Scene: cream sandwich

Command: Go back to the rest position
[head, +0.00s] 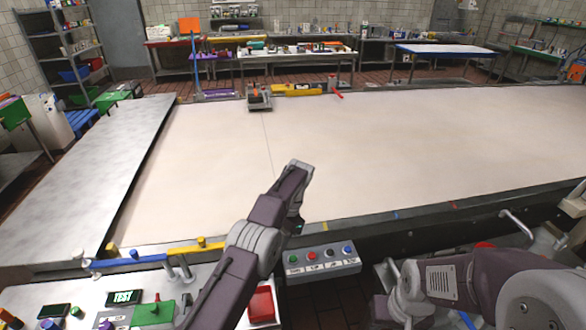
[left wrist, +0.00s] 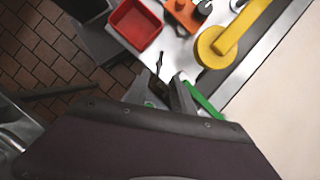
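My left arm reaches in from the bottom of the head view and bends down at its far end. Its gripper there (head: 297,225) is small and mostly hidden by the arm. In the left wrist view, the two grey fingers of my left gripper (left wrist: 160,88) stand apart, with no clear object held between them. They show over the edge of a control panel (left wrist: 182,52). My right arm (head: 470,285) is folded at the bottom right of the head view; its gripper does not show.
A wide cream slab (head: 400,150) fills the middle, with a small grey device (head: 258,98) at its far edge. A button box (head: 320,262) is near the left arm.

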